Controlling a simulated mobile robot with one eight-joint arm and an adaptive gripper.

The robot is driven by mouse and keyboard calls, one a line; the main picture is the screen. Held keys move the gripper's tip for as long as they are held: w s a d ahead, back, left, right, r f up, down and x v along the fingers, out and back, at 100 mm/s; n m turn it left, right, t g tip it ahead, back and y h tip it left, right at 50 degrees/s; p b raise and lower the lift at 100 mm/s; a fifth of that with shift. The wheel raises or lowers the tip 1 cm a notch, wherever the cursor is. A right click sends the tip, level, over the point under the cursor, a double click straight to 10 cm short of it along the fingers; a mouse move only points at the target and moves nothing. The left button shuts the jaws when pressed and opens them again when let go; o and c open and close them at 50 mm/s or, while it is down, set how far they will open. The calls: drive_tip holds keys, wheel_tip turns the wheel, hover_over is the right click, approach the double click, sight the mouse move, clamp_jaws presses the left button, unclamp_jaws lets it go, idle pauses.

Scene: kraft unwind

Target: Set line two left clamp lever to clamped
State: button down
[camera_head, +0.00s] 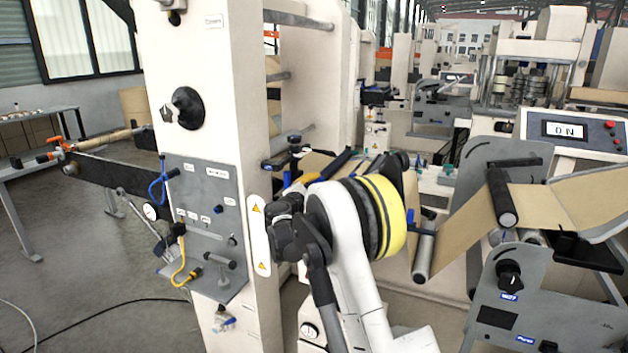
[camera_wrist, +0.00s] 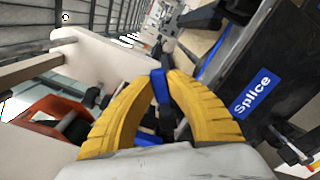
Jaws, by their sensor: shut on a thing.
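My gripper (camera_wrist: 165,82) has its two yellow fingers closed on a blue lever (camera_wrist: 159,87) in the wrist view. In the head view, the gripper's yellow fingers (camera_head: 306,178) reach in at the splice area beside the cream column, partly hidden by my arm. No line number is readable at the lever, and whether it is at its clamped position cannot be told.
A dark plate with a blue "Splice" label (camera_wrist: 252,94) lies right of the fingers in the wrist view. The cream column (camera_head: 210,105) carries a grey panel (camera_head: 207,225) with hoses. Paper web (camera_head: 460,228) runs over rollers at the right, near a display console (camera_head: 570,130).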

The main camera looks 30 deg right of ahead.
drive_tip(key=shift+s+d+f+m+b, duration=0.2)
drive_tip(key=shift+f+m, duration=0.45)
drive_tip(key=shift+m, duration=0.55)
drive_tip(key=shift+s+d+f+m+b, duration=0.25)
drive_tip(key=shift+f+m, duration=0.35)
drive_tip(key=shift+m, duration=0.6)
drive_tip(key=shift+s+a+f+m+b, duration=0.1)
drive_tip(key=shift+f+m+b, duration=0.2)
drive_tip(key=shift+f+m, duration=0.65)
drive_tip(key=shift+r+m, duration=0.25)
drive_tip(key=shift+m, duration=0.1)
drive_tip(key=c, duration=1.3)
unclamp_jaws()
drive_tip(key=shift+w+d+f, duration=0.1)
drive_tip(key=shift+c, duration=0.2)
drive_tip(key=v, duration=1.2)
